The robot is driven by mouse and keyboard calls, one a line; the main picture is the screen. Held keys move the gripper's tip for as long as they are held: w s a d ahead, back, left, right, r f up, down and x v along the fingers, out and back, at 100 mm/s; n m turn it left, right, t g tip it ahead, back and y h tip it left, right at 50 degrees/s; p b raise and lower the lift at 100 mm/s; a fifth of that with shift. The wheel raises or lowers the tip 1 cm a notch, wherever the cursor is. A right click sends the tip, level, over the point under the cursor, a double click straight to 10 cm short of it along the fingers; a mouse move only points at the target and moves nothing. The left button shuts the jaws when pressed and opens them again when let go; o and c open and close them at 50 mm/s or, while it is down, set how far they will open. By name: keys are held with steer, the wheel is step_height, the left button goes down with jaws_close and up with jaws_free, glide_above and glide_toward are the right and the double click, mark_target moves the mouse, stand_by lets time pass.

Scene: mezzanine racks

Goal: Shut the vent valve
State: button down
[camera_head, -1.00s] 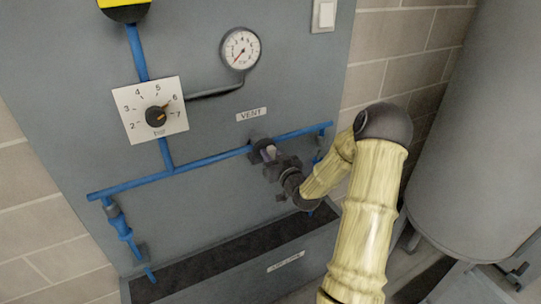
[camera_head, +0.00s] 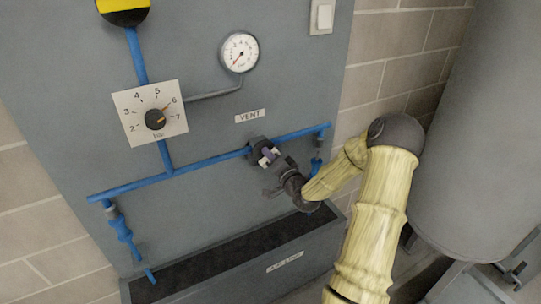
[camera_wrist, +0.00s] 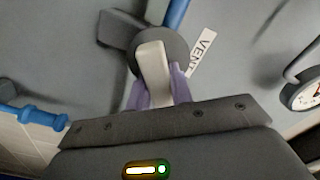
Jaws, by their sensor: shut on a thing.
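The vent valve (camera_head: 255,147) sits on the horizontal blue pipe, below and right of the VENT label (camera_head: 249,116). In the wrist view, its round dark grey body (camera_wrist: 178,48) carries a pale lever handle (camera_wrist: 153,66). My gripper (camera_head: 268,156) reaches the valve from the lower right. In the wrist view my gripper (camera_wrist: 158,88) has its purple fingers on either side of the handle, shut on it. The fingers and gripper body hide the handle's near end. The blue pipe (camera_wrist: 176,14) runs obliquely to the handle there.
A round gauge (camera_head: 239,52) and a square dial plate (camera_head: 136,101) are on the panel above. A grey trough (camera_head: 240,274) labelled AIR LINE stands below the pipe. A large grey tank (camera_head: 478,130) stands close to the right of my arm.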

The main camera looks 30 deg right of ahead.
steer(key=m+p, duration=0.1)
steer(key=m, duration=0.3)
steer(key=shift+d+f+m, duration=0.1)
steer(key=shift+f+m, duration=0.05)
steer(key=shift+m, duration=0.15)
steer(key=shift+f+m+p, duration=0.1)
steer(key=shift+m+p, duration=0.25)
steer(key=shift+m, duration=0.85)
steer(key=c, duration=1.2)
jaws_free()
steer(key=shift+c, duration=0.2)
steer(key=s+p, duration=0.4)
steer(key=s, duration=1.3)
steer(key=shift+s+d, duration=0.25)
steer(key=shift+d, duration=0.05)
